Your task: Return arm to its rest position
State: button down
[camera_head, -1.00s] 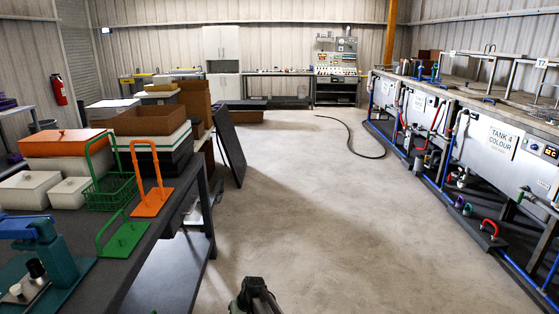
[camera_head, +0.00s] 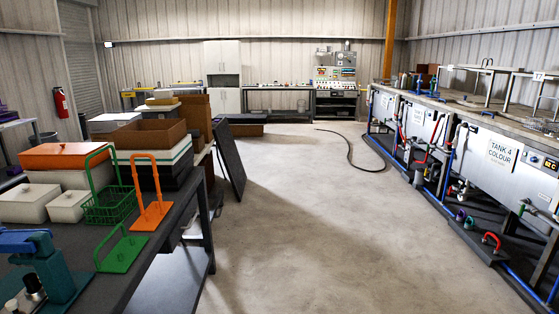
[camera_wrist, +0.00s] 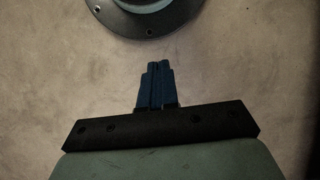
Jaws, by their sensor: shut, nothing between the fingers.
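My gripper (camera_wrist: 157,68) shows in the wrist view, with its dark blue fingers together and nothing between them. It points over bare concrete floor (camera_wrist: 60,80). A dark round flange with bolt holes (camera_wrist: 118,20) shows at the top of the wrist view, close beyond the fingertips. My arm and gripper do not show in the head view now.
A workbench (camera_head: 150,262) on the left holds a green basket (camera_head: 108,207), an orange stand (camera_head: 152,217), boxes and a blue press (camera_head: 45,268). Tanks (camera_head: 497,155) with pipes line the right. A dark hose (camera_head: 350,155) lies on the floor. The middle floor (camera_head: 290,220) is clear.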

jog(key=s+d+g, duration=0.1)
jog(key=s+d, duration=0.2)
jog(key=s, duration=0.6)
jog(key=shift+r+m+g, duration=0.3)
jog(key=shift+s+d, duration=0.1)
